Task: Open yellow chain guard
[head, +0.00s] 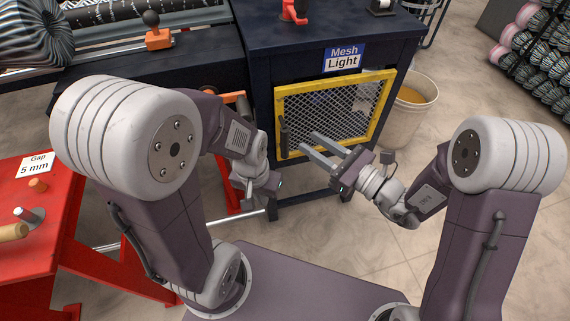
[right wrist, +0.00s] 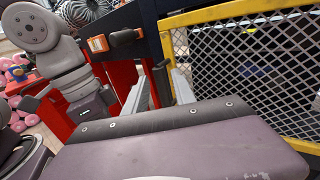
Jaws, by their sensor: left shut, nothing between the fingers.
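The yellow chain guard (head: 380,112) is a yellow-framed mesh panel on the front of the dark cabinet, and it looks closed. Its dark upright handle (head: 284,132) is at its left edge. My right gripper (head: 308,141) is open in front of the guard's lower left, pointing at the handle. In the right wrist view, the handle (right wrist: 161,80) shows between the two spread fingers; I cannot tell whether they reach around it. The guard (right wrist: 238,14) fills the right of that view. My left gripper (head: 277,184) is shut and empty, low and left of the guard.
A sign reading "Mesh Light" (head: 343,58) is above the guard. A bucket (head: 413,98) stands close to the cabinet's right side. A red table (head: 38,205) is at the left. Bare floor (head: 335,220) lies in front of the cabinet.

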